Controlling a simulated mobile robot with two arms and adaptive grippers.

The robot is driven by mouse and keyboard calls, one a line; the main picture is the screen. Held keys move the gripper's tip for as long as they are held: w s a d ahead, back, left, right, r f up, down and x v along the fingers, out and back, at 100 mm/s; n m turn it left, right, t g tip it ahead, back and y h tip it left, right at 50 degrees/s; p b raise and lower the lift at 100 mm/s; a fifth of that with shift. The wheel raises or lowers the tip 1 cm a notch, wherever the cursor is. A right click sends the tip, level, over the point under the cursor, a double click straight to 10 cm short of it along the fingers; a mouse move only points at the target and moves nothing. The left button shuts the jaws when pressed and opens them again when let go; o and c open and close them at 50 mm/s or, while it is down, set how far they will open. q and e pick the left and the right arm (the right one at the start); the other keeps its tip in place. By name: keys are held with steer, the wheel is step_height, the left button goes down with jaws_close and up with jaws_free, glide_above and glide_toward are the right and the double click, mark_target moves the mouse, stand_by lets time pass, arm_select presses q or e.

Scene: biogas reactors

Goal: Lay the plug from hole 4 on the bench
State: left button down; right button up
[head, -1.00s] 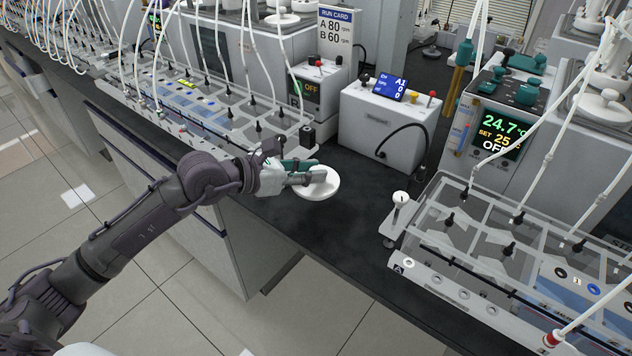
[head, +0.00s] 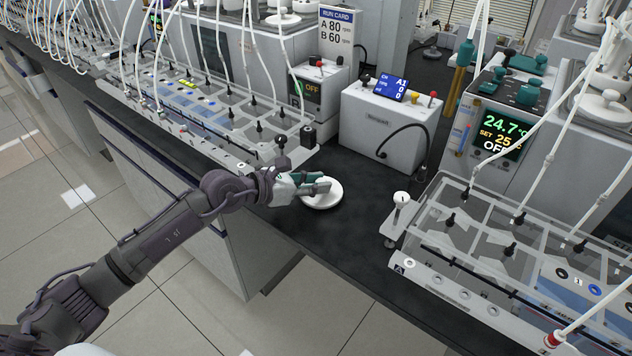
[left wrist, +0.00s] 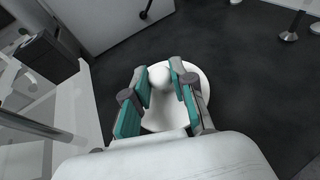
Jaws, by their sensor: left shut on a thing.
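The plug (head: 322,201) is a white round disc with a knob on top. Hole 4 is not readable here. My right gripper is not in view.
A grey box with a blue display (head: 385,125) stands behind the plug. A clear-lidded reactor bath (head: 470,285) with tubes is at the right, another (head: 215,115) at the left.

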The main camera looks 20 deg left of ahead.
arm_select(q)
steer(key=c, duration=1)
jaws_free()
steer(key=shift+f, duration=0.1)
steer(key=shift+o, duration=0.2)
steer(key=shift+r, duration=0.25)
steer(key=shift+s+a, duration=0.25)
steer(key=b+v, duration=0.1)
steer(key=v, duration=0.8)
steer(key=shift+s+a, duration=0.3)
steer(key=shift+s+a+r+b, duration=0.35)
steer(key=shift+s+a+r, duration=0.05)
steer(key=shift+s+r, duration=0.1)
